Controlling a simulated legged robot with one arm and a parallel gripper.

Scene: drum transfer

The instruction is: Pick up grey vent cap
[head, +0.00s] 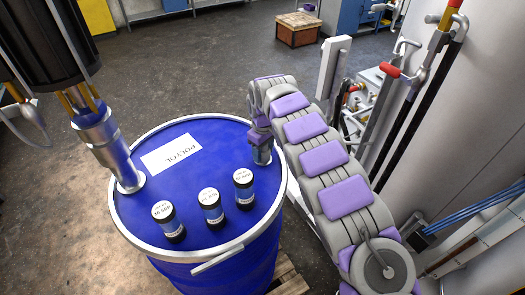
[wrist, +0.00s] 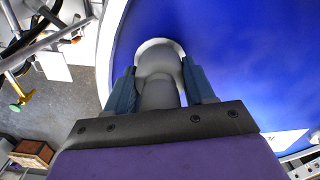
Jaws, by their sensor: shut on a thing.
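The grey vent cap (wrist: 158,68) is between my gripper's two fingers in the wrist view, rounded on top. A pale ring on the blue drum lid (wrist: 225,40) shows around its far side. My gripper (wrist: 160,88) is shut on the cap, one finger on each side. In the head view my gripper (head: 262,152) points down at the right edge of the blue drum (head: 205,235). There the fingers mostly hide the cap. I cannot tell whether the cap is seated in the lid or raised a little.
Small dark bottles (head: 211,208) with white labels stand on the lid's front part, left of my gripper. A metal pump tube (head: 110,150) enters the lid at the left. A paper label (head: 171,153) lies flat on the lid. Pipes and valves (head: 395,75) stand at the right.

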